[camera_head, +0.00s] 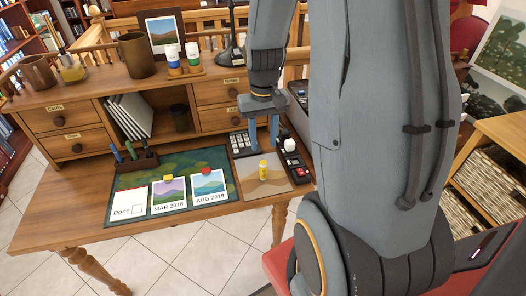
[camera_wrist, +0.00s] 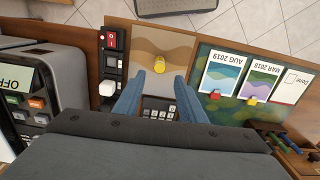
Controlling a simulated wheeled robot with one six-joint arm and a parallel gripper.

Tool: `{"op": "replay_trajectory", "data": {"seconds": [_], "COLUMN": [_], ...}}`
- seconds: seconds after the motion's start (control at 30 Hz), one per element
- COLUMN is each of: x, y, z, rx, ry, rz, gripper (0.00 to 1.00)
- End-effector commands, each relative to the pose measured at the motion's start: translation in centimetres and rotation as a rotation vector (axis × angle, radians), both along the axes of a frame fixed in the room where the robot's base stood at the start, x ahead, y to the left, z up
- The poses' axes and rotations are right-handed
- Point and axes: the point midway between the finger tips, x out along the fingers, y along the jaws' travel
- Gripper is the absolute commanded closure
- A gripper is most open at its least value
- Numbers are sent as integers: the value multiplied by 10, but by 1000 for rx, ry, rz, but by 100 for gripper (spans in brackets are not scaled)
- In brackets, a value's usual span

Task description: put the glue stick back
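A small yellow cylinder (camera_head: 263,169) stands upright on a tan patterned mat on the desk; it may be the glue stick, but its label is too small to read. It also shows in the wrist view (camera_wrist: 159,65). Two white-capped sticks, one blue-banded (camera_head: 172,60) and one green-banded (camera_head: 194,56), stand in a small wooden holder (camera_head: 186,73) on the desk's upper shelf. My gripper (camera_head: 262,138) is open and empty, pointing down above the keypad. In the wrist view its fingers (camera_wrist: 158,95) are apart, with the yellow cylinder just beyond their tips.
A black panel with a red switch (camera_wrist: 112,41) and a white block (camera_wrist: 107,88) adjoins the tan mat (camera_wrist: 145,42). Photo cards (camera_head: 169,194) lie on the green mat (camera_head: 215,160). A pen holder (camera_head: 137,162), a mug (camera_head: 137,55) and a picture frame (camera_head: 165,32) stand farther left.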

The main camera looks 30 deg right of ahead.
Motion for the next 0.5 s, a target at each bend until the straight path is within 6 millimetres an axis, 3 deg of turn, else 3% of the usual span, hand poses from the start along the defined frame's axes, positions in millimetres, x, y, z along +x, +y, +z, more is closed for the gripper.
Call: {"op": "replay_trajectory", "data": {"seconds": [0.3, 0.37, 0.5], "x": [-1, -5, -28], "y": [4, 16, 67], "z": [27, 31, 40], "rx": [-1, -3, -11], "ry": [-4, -14, -55], "rz": [7, 29, 120], "gripper": [63, 63, 63]}}
